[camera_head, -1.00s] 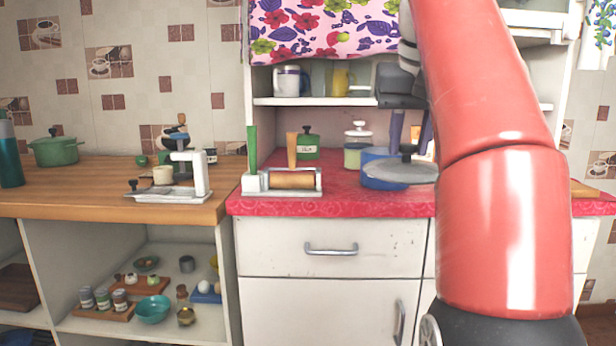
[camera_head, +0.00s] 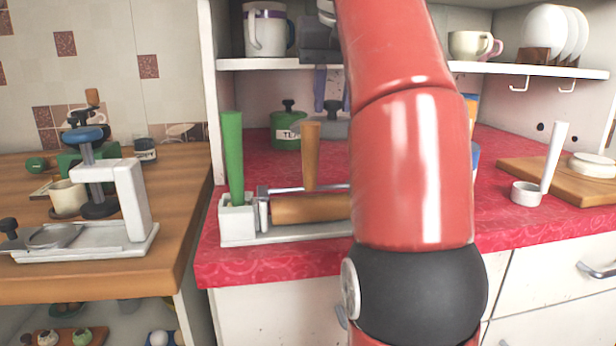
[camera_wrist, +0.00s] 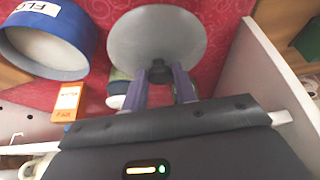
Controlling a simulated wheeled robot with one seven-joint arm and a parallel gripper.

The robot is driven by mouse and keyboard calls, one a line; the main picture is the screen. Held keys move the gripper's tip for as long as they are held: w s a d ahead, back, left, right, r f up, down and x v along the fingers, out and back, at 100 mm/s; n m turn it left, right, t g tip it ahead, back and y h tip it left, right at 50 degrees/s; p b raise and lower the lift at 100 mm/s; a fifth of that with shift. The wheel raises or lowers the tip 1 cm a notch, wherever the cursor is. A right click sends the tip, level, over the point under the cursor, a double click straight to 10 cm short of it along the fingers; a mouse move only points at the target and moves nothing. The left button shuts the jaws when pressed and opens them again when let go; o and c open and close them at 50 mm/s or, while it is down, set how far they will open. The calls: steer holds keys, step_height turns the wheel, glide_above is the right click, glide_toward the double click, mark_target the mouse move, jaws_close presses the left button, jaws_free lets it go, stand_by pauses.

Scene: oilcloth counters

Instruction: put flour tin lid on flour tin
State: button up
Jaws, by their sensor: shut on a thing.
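My gripper (camera_wrist: 160,82) is shut on the black knob of the flour tin lid (camera_wrist: 157,30), a round grey disc. In the head view, the lid (camera_head: 335,129) shows edge-on under my gripper (camera_head: 333,104), left of my arm and partly hidden by it. The flour tin (camera_wrist: 82,22) is blue with a white label partly reading "FLO". In the wrist view it stands left of the lid, apart from it, with its round opening showing. In the head view my arm hides most of the tin; a blue sliver (camera_head: 475,157) shows at the arm's right edge.
A green tea tin (camera_head: 287,130) stands left of the lid. A rolling-pin stand (camera_head: 238,227) is at the counter's front left. An orange box (camera_wrist: 67,101) and a jar (camera_wrist: 116,86) are near the tin. A shelf (camera_head: 300,64) hangs above; a board (camera_head: 545,172) lies right.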

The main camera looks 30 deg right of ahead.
mark_target(334, 121)
steer(key=shift+w+f, duration=0.15)
step_height(334, 121, down, 5)
steer(key=shift+f, duration=0.2)
steer(key=shift+f+b, duration=0.8)
steer(key=shift+f, duration=1.25)
steer(key=shift+f, duration=0.15)
steer(key=o, duration=1)
